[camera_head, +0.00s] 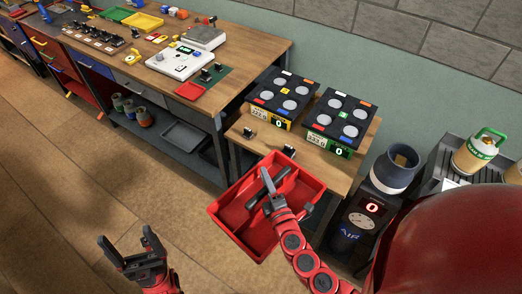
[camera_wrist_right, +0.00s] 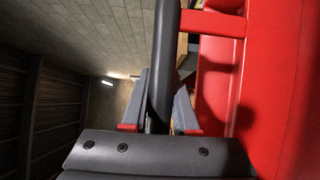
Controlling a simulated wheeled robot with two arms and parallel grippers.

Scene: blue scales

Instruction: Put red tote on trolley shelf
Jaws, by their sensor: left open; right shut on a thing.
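The red tote (camera_head: 237,217) is an open divided tray with a dark bar handle, in front of the small wooden-topped stand (camera_head: 258,141) in the head view. My right gripper (camera_head: 270,200) is shut on the handle. In the right wrist view the dark handle (camera_wrist_right: 164,60) runs between the fingers of my right gripper (camera_wrist_right: 160,90), with the red tote (camera_wrist_right: 262,80) beside it. My left gripper (camera_head: 127,243) is open and empty over the floor, left of the tote. The lower part of the stand is mostly hidden behind the tote, and I cannot tell which shelf is the trolley's.
Two black scales (camera_head: 283,96) with lit displays stand on the stand. A long workbench (camera_head: 240,45) with tools and a lower shelf (camera_head: 165,150) is at left. A dark air unit (camera_head: 350,232) and gas canisters (camera_head: 477,152) are at right. The floor at lower left is clear.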

